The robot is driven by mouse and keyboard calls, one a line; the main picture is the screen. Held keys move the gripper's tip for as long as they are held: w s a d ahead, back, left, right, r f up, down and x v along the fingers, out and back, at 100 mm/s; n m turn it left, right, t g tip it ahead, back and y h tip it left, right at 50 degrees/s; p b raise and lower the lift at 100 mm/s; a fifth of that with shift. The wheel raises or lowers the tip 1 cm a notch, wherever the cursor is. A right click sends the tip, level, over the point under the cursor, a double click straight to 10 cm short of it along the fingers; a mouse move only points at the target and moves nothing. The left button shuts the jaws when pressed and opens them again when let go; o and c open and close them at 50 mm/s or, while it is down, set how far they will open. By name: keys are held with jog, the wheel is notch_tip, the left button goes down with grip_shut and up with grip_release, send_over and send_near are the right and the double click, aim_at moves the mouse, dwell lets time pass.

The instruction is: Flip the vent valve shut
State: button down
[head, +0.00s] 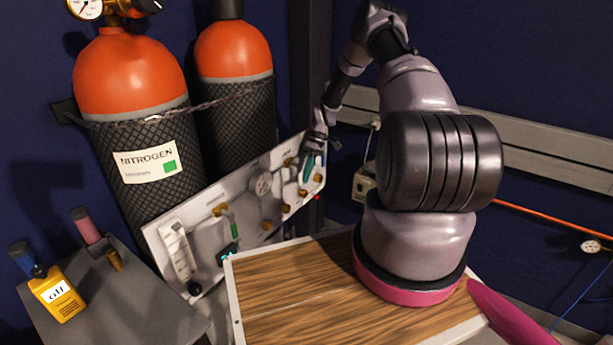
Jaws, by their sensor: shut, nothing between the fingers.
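A pale gas panel (200,238) stands slanted in front of the cylinders and carries several brass fittings. A teal lever (308,168) is at its upper right end, and a green lever (234,229) is left of its middle. I cannot read any label that tells which one is the vent valve. My gripper (318,150) is shut and empty at the panel's right end, right beside the teal lever. Whether it touches the lever cannot be told. My gripper and wrist partly cover that end of the panel.
Two orange-topped cylinders (128,75) stand chained behind the panel. A gauge (263,185) and a flow tube (178,252) are on the panel. A grey cart (130,305) with a yellow instrument (56,294) is at left. A rail (550,160) runs along the right wall.

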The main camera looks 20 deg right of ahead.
jog(key=shift+r, duration=0.1)
jog(key=v, duration=1)
jog(key=shift+d+r, duration=0.15)
jog(key=shift+r, duration=0.1)
jog(key=shift+w+r, duration=0.1)
jog(key=shift+w, duration=0.05)
jog(key=s+a+r+m+t+h, duration=0.1)
jog(key=s+a+r, duration=0.15)
jog(key=r, duration=0.75)
jog(key=s+a+r+m+t+h, duration=0.1)
jog(key=s+a+r+m+t, duration=0.15)
jog(key=r, duration=0.75)
jog(key=s+a+r+m+t+h, duration=0.1)
jog(key=s+r, duration=0.3)
jog(key=r, duration=0.5)
jog(key=s+a+r+m+t, duration=0.1)
jog(key=s+r, duration=0.3)
jog(key=s, duration=0.4)
jog(key=s+a+r+m+t, duration=0.2)
jog(key=s+r+m+t, duration=0.1)
jog(key=s, duration=0.6)
jog(key=s+a+r+m+t, duration=0.1)
jog(key=s+r+m+t, duration=0.1)
jog(key=s+r, duration=0.3)
jog(key=s+m, duration=0.1)
jog(key=s, duration=0.2)
jog(key=shift+s+a+r, duration=0.25)
jog(key=shift+a, duration=0.1)
